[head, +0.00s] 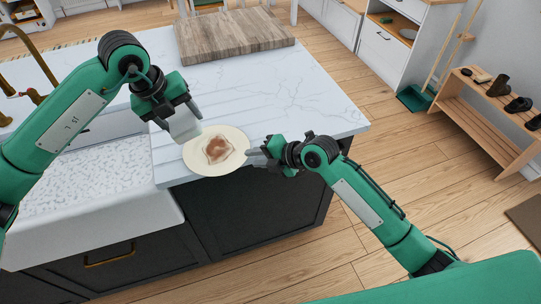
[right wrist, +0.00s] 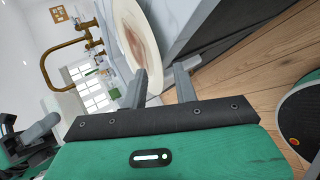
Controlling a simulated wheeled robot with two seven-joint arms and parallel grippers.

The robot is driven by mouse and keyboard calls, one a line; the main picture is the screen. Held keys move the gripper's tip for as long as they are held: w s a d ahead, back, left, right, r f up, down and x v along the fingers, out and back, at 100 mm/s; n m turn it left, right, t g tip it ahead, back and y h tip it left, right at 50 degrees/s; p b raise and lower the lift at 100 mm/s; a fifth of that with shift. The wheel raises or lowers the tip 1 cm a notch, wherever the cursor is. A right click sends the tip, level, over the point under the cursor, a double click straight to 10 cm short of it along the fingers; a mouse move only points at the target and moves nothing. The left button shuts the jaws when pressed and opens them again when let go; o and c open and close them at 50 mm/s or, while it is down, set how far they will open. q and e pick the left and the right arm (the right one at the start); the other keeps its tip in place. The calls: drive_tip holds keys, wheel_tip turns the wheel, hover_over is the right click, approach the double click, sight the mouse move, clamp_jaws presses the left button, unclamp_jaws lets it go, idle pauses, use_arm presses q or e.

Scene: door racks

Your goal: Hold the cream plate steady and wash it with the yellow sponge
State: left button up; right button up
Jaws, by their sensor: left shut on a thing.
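I cannot tell whether the block touches the plate; nothing clearly yellow shows. My right gripper (head: 258,151) is at the plate's right rim.
A sink (head: 100,170) with a brass tap (head: 35,95) is at the left. A wooden board (head: 235,35) lies at the back of the counter (head: 290,95). The counter right of the plate is clear. A shoe rack (head: 490,105) stands far right.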

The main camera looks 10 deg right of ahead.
drive_tip(key=shift+x, duration=1.25)
clamp_jaws()
